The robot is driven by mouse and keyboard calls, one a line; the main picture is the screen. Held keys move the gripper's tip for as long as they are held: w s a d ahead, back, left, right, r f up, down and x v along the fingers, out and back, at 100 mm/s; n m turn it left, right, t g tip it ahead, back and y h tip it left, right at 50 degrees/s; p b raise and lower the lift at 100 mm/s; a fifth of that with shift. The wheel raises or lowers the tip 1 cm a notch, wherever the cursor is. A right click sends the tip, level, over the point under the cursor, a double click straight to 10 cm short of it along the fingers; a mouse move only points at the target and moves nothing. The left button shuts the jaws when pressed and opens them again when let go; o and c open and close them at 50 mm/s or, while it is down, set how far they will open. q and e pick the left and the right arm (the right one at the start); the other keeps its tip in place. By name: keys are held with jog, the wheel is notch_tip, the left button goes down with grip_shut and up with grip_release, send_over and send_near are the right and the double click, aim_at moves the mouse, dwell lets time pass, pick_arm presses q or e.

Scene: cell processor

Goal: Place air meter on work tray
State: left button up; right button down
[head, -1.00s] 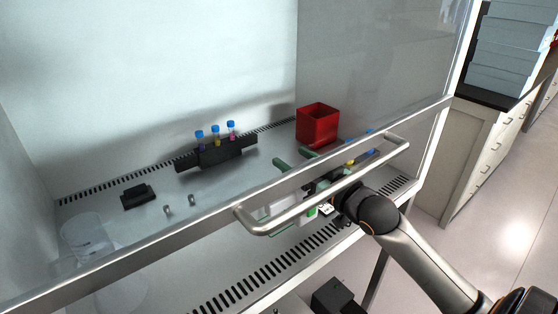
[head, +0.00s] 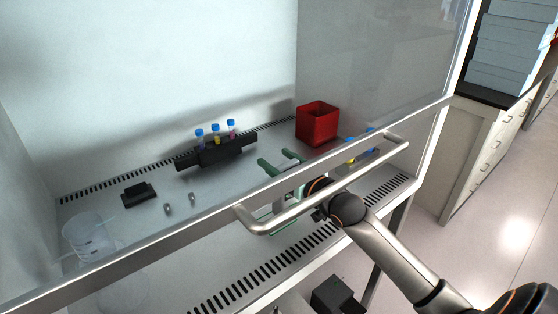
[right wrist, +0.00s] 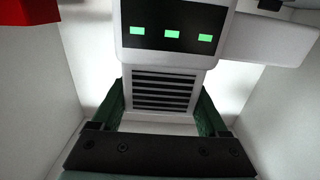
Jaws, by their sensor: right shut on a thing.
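The air meter (right wrist: 165,28) is a white device with a dark display, three green lights and a black-slatted vent, large in the right wrist view. My right gripper (right wrist: 164,112) is shut on it around the vented part. In the head view my right gripper (head: 312,193) is inside the cabinet, behind the bar handle; the meter is mostly hidden there. A green frame (head: 268,168), which looks like the work tray, lies on the cabinet floor beneath and beside the gripper. Whether the meter touches the tray cannot be told. My left gripper is not in view.
A red bin (head: 318,124) stands behind the tray. A black rack (head: 217,153) with capped tubes, a small black block (head: 139,195) and clear beakers (head: 86,236) are to the left.

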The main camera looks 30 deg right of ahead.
grip_release()
jog(key=shift+f, duration=0.15)
jog(key=shift+s, duration=0.45)
jog(key=s, duration=1.1)
jog(key=shift+d+r+b, duration=0.2)
jog(key=shift+d+b, duration=0.15)
jog(key=shift+d, duration=0.1)
